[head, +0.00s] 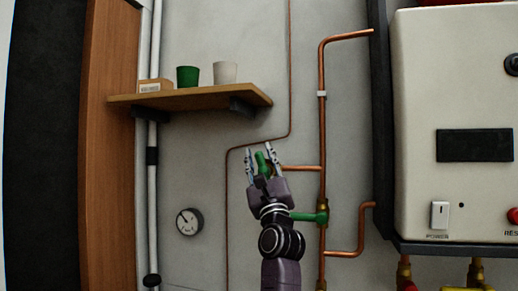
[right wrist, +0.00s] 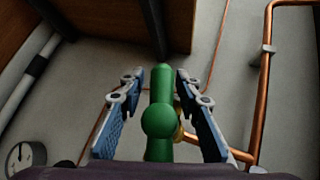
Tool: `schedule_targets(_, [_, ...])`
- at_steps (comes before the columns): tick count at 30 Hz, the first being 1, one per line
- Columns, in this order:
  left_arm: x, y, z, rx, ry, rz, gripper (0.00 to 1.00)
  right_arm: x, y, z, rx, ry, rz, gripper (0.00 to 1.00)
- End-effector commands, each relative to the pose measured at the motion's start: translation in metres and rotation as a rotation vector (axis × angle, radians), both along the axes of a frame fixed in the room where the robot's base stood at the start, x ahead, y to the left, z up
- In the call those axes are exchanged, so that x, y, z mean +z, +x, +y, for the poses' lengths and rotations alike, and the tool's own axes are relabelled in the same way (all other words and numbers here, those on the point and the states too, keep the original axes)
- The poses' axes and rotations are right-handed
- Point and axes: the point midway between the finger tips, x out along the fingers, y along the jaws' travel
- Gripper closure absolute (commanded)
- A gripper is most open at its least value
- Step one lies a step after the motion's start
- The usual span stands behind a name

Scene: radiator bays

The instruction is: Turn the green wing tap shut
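The green wing tap (head: 262,164) sits at the left end of a short horizontal copper branch pipe (head: 302,168). Its wings stand nearly upright in the head view, across that pipe. In the right wrist view the tap (right wrist: 160,118) runs up the middle with a round hub. My right gripper (head: 260,154) is open around it, one finger on each side. The right wrist view shows the gripper (right wrist: 157,82) with gaps between both fingers and the tap. The tap's lower part is partly hidden by my gripper. My left gripper is not in view.
A second green handle (head: 308,217) sits on the vertical copper pipe (head: 322,130), right of my wrist. A wooden shelf (head: 190,98) with a green cup (head: 187,76) and white cup (head: 225,72) is above left. A gauge (head: 189,222) and boiler (head: 455,110) flank the area.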

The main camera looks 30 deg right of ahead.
Motion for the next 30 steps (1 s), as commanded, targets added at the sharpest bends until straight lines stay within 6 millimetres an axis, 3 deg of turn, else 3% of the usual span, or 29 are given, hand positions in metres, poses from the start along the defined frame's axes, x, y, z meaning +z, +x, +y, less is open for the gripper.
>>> schedule_targets(13, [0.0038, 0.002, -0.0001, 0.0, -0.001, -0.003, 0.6, 0.0063, 0.0068, -0.0032, -0.001, 0.0, 0.0, 0.69])
schedule_targets(22, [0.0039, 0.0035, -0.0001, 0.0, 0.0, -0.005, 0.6, 0.0062, 0.0067, -0.003, -0.001, 0.0, 0.0, 1.0])
schedule_targets(30, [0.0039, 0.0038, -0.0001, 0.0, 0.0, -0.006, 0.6, 0.0059, 0.0068, -0.0029, -0.001, 0.0, 0.001, 1.0])
